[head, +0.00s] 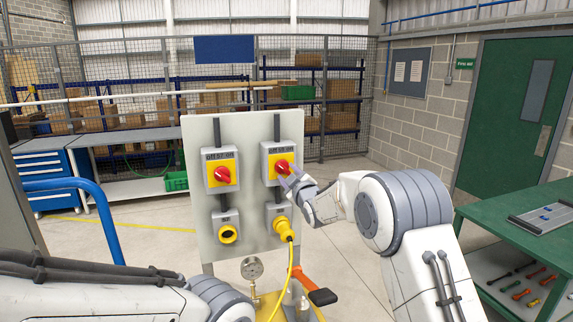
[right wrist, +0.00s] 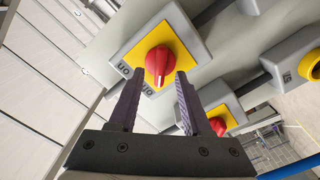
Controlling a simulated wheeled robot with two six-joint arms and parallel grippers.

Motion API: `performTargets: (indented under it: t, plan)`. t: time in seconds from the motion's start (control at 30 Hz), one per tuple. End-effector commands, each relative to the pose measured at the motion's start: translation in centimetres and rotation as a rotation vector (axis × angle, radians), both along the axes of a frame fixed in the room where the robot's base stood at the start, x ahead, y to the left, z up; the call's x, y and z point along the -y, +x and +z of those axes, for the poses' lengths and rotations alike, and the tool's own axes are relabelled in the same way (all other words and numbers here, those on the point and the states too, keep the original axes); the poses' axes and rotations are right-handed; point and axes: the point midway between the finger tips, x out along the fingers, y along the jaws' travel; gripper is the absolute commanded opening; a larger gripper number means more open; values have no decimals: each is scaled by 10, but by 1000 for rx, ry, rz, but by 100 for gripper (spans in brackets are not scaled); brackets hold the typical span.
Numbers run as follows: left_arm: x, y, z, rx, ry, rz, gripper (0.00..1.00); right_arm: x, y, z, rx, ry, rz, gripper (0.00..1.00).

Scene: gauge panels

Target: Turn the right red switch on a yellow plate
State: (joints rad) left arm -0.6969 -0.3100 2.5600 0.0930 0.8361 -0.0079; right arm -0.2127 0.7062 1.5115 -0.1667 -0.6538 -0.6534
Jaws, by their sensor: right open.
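The right red switch (head: 282,167) sits on a yellow plate (head: 273,172) on a grey box on the upright panel. It also shows in the right wrist view as a red knob (right wrist: 158,64) on its yellow plate (right wrist: 138,52). My right gripper (head: 289,181) is at this switch. In the right wrist view my right gripper (right wrist: 157,86) is open, with its two fingertips on either side of the knob's lower end. I cannot tell whether they touch it. A second red switch (head: 222,175) is on the left, clear of the gripper. My left gripper is out of view.
Below the switches are a yellow-ringed socket (head: 228,234) and a yellow plug (head: 284,229) with a hanging cable. A gauge (head: 251,267) and an orange lever (head: 308,287) are lower down. A green table (head: 500,235) stands at the right.

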Motion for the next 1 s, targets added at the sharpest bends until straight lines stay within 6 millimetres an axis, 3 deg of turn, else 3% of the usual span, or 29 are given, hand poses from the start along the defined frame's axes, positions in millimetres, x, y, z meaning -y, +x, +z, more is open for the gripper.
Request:
performTargets:
  t: [0.2, 0.53, 0.67, 1.0]
  plan:
    - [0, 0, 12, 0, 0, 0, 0, -6, 16, 1, 0, 1, 0, 49]
    - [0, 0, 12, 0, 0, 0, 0, -6, 18, 0, 0, 1, 0, 49]
    - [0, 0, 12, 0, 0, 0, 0, -6, 18, 0, 0, 1, 0, 0]
    - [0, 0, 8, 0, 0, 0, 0, -6, 18, -2, -6, 18, 0, 0]
